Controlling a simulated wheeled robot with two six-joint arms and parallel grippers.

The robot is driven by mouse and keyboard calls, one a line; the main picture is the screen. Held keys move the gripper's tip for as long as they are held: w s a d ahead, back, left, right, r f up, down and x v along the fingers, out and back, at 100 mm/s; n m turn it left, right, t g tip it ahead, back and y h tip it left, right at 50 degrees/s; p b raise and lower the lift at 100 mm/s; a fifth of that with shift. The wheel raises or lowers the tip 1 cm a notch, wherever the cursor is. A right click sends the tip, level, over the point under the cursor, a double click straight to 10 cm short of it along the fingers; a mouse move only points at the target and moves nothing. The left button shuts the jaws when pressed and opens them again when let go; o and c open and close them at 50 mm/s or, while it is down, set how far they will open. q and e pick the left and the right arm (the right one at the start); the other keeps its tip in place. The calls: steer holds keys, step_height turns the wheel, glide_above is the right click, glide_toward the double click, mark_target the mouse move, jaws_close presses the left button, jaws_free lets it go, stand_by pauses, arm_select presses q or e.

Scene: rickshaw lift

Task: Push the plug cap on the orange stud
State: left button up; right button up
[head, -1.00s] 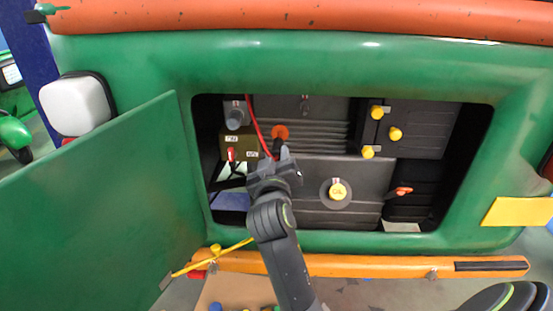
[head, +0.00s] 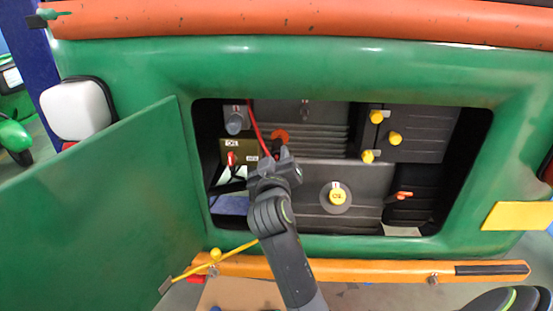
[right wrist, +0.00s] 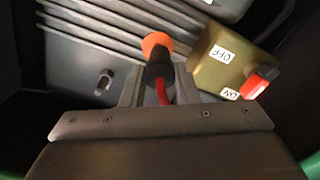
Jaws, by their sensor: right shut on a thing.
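The orange stud (head: 280,135) is on the ribbed dark engine block inside the open bay. It also shows as an orange round piece in the right wrist view (right wrist: 157,43). My right gripper (head: 275,162) reaches into the bay just below it. The gripper is shut on the black plug cap (right wrist: 158,68), which has a red cable. The cap's far end overlaps the orange stud in the right wrist view. I cannot tell how far the cap is seated on it. My left gripper is not in view.
An olive switch box (right wrist: 225,62) with a red lever (right wrist: 260,81) is close beside the gripper. The red cable (head: 256,130) hangs from above. A yellow oil cap (head: 337,196) and several yellow knobs are to the right. The green door (head: 100,210) stands open left.

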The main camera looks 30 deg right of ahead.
steer(key=shift+p+x, duration=0.4)
steer(key=shift+x, duration=0.6)
stand_by(2.2)
steer(key=shift+d, duration=0.15)
steer(key=o, duration=1)
steer(key=shift+s, duration=0.1)
steer(key=shift+c, duration=0.7)
steer(key=shift+s, duration=0.1)
